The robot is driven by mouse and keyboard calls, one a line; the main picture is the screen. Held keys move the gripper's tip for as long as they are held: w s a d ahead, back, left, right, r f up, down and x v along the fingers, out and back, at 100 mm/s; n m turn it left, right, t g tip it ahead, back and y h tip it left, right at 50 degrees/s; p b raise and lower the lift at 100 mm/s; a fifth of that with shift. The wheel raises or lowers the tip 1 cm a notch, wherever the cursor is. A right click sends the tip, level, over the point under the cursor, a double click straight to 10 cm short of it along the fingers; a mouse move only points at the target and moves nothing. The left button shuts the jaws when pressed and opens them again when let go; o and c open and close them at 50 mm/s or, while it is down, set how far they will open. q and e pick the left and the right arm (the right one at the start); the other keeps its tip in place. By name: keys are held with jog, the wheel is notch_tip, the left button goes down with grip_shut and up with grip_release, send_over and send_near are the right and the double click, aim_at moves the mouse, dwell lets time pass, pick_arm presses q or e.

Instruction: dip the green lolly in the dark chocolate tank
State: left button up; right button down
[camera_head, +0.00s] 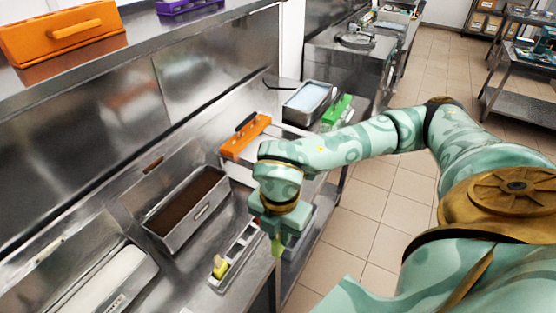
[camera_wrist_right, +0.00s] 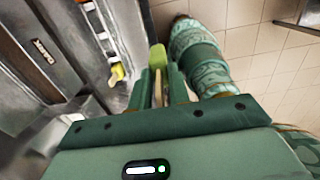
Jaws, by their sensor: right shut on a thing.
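The green lolly (camera_head: 277,246) hangs below my right gripper (camera_head: 278,228), partly hidden by it. In the right wrist view the lolly (camera_wrist_right: 157,57) points away from the jaws (camera_wrist_right: 160,92), which are shut on its pale stick. The lolly is beside the narrow metal lolly rack (camera_head: 248,238), near the front edge of the counter. The dark chocolate tank (camera_head: 199,221) is a rectangular metal tank of brown liquid, left of my gripper and apart from it. My left gripper is out of view.
A yellow lolly (camera_head: 220,267) stands in the rack; it also shows in the right wrist view (camera_wrist_right: 117,73). A tank with white contents (camera_head: 140,272) is at lower left. Orange (camera_head: 246,136) and green (camera_head: 337,110) items lie farther back. A steel shelf runs above the counter.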

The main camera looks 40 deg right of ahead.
jog(key=shift+r+p, duration=1.05)
jog(key=shift+r, duration=1)
